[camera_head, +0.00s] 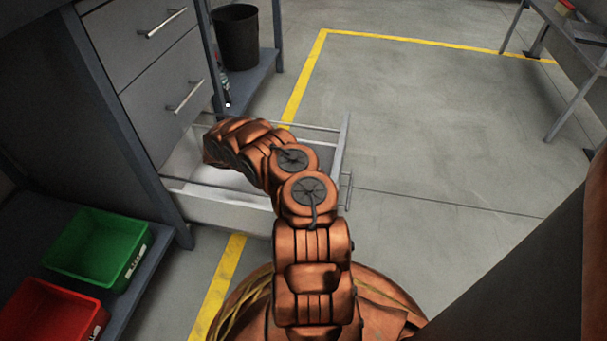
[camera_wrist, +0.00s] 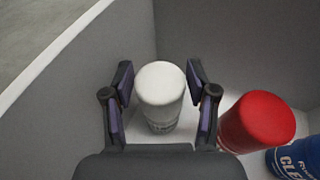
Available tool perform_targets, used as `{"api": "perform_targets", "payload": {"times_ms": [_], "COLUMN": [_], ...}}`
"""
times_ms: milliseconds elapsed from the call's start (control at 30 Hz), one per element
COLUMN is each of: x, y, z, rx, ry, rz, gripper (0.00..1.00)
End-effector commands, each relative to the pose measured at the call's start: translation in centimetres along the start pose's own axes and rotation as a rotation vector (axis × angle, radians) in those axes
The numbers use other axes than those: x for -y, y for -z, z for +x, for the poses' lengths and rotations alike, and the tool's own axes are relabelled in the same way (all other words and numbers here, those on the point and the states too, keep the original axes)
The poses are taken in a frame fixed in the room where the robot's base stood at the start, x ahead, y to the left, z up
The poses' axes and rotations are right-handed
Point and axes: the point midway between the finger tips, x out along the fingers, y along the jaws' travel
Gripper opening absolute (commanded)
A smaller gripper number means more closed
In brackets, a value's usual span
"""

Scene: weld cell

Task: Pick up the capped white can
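The capped white can (camera_wrist: 160,95) stands in a corner of an open drawer in the wrist view. Its rounded white cap faces the camera, and some print shows low on its side. My gripper (camera_wrist: 160,82) is open, with one finger on each side of the can. A small gap shows between each finger pad and the can. In the head view my arm reaches into the open drawer (camera_head: 230,207); the gripper and the can are hidden there.
Drawer walls (camera_wrist: 215,35) stand close around. In the head view, a green bin (camera_head: 97,250) and a red bin (camera_head: 50,312) sit at lower left, and a black bucket (camera_head: 236,38) stands on a shelf.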

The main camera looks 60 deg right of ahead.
Motion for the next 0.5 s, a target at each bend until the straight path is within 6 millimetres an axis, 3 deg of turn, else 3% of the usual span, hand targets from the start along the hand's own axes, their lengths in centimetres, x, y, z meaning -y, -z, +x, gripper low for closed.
{"api": "perform_targets", "payload": {"times_ms": [67, 500], "x": [0.00, 0.01], "y": [0.00, 0.00], "z": [-0.01, -0.02], "rx": [0.000, 0.000], "ry": [0.000, 0.000], "rz": [0.000, 0.000], "gripper": [0.46, 0.00]}}
